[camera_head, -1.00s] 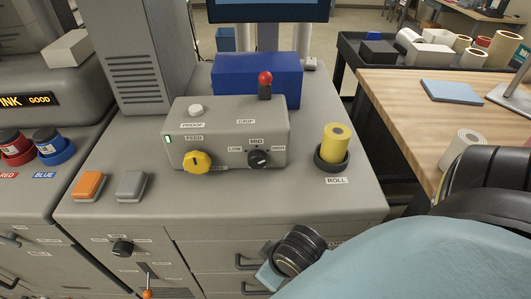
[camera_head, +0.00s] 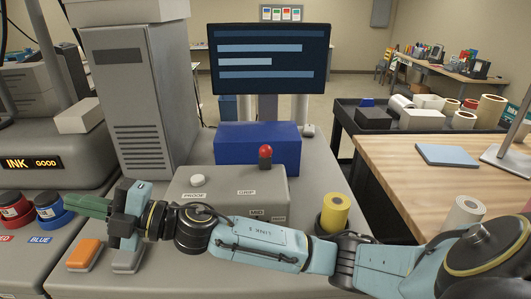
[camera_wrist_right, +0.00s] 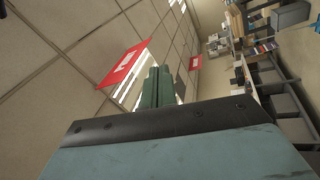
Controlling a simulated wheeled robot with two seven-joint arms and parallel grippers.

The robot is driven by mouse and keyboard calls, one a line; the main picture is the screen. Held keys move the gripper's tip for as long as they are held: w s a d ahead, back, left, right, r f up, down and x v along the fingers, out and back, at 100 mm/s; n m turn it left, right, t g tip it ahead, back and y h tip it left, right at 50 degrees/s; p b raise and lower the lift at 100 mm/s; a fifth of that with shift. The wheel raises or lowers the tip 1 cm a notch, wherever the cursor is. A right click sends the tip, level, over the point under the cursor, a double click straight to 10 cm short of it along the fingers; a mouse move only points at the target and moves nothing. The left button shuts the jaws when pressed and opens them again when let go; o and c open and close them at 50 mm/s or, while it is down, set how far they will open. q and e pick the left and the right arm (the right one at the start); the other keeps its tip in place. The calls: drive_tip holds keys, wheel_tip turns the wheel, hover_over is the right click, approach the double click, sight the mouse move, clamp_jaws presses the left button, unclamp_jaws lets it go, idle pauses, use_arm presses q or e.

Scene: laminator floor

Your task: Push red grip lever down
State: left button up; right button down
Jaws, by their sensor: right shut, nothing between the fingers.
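The red grip lever (camera_head: 265,151) is a red ball on a short dark stem. It stands upright at the back of the grey control box (camera_head: 215,181), behind the GRIP label. My right gripper (camera_head: 90,206) has green fingers, shut and empty, pointing left. It is over the left part of the console, well to the left of the lever and apart from it. The shut green fingers also show in the right wrist view (camera_wrist_right: 158,88), against the ceiling. My left gripper is not in view.
A blue box (camera_head: 240,138) stands behind the lever, with a monitor (camera_head: 270,60) beyond. A white PROOF button (camera_head: 198,180) is left of the lever. A yellow roll (camera_head: 335,212) stands at the right. A tall grey tower (camera_head: 143,95) rises behind the gripper.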

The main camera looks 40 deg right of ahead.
drive_tip(key=w+d+n+g+h, duration=0.2)
drive_tip(key=d+n+g+h, duration=0.4)
drive_tip(key=d, duration=0.7)
drive_tip(key=w+d+n+g+h, duration=0.2)
drive_tip(key=d+n+g+h, duration=0.45)
drive_tip(key=d, duration=0.55)
drive_tip(key=s+d+r+m+h, duration=0.1)
drive_tip(key=d+r, duration=0.1)
drive_tip(key=d, duration=0.2)
drive_tip(key=s+d+r+m+g+h, duration=0.1)
drive_tip(key=s+d+r+h, duration=0.1)
drive_tip(key=d, duration=0.3)
drive_tip(key=s+d+r+m+g+h, duration=0.1)
drive_tip(key=d+r, duration=0.1)
drive_tip(key=d, duration=0.3)
drive_tip(key=shift+s+d, duration=0.2)
drive_tip(key=shift+d, duration=0.05)
